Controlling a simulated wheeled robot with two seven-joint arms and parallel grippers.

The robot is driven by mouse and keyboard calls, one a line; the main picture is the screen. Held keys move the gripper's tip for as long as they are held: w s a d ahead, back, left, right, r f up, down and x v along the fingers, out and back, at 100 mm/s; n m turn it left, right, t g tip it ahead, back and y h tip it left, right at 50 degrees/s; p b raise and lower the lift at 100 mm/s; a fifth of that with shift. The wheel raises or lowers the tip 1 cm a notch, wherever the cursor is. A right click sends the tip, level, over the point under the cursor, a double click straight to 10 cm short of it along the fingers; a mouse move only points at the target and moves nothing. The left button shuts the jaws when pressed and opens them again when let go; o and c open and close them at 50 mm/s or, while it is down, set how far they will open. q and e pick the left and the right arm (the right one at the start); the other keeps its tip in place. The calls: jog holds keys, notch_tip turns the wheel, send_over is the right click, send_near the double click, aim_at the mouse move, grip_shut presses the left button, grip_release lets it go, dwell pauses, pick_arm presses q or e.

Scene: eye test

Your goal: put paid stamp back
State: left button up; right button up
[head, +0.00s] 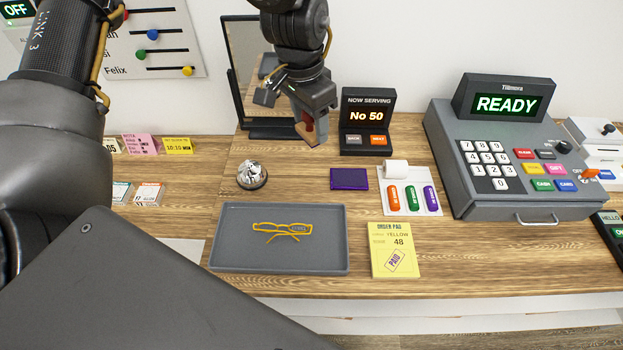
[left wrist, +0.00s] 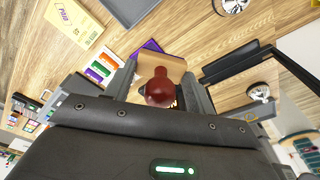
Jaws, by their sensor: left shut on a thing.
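The paid stamp (head: 307,132) has a red knob handle and a tan wooden block. My left gripper (head: 313,115) is shut on it and holds it above the counter, left of the NOW SERVING display. In the left wrist view the stamp's red knob (left wrist: 159,88) sits between the two fingers (left wrist: 158,92). A yellow order pad (head: 391,235) lies at the front of the counter and bears a PAID mark. A closed-looking purple pad (head: 349,179) lies flat behind it. The stamp's underside is hidden. My right gripper is not in view.
A grey tray (head: 225,262) with yellow glasses (head: 282,229) lies front left, with a bell (head: 251,175) behind it. The NOW SERVING display (head: 368,117), a mirror (head: 242,60) and a cash register (head: 500,150) stand behind. A white holder (head: 410,207) has colored pieces.

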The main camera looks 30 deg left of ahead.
pick_arm(q)
jog(key=s+d+f+m+g, duration=0.1)
jog(key=s+d+f+m, duration=0.25)
jog(key=m, duration=0.85)
jog(key=s+d+f+m+g, duration=0.1)
jog(key=s+d+f+m, duration=0.25)
jog(key=m, duration=0.95)
jog(key=w+a+f+p, duration=0.1)
jog(key=w+a+f, duration=0.2)
jog(key=w+a+f+p, duration=0.1)
jog(key=w+a+f, duration=0.2)
jog(key=w, duration=0.1)
jog(key=w+a+f+p, duration=0.1)
jog(key=w+a+f, duration=0.2)
jog(key=shift+w+a+p, duration=0.15)
jog(key=shift+w+p, duration=0.1)
jog(key=shift+p, duration=0.1)
jog(key=shift+w+a+f, duration=0.2)
jog(key=shift+f, duration=0.15)
jog(key=shift+w+a+f, duration=0.15)
jog(key=shift+f, duration=0.2)
notch_tip(320, 180, down, 2)
jog(key=shift+f+p, duration=0.1)
jog(key=shift+p, duration=0.45)
jog(key=shift+w+f, duration=0.1)
jog(key=shift+f, duration=0.35)
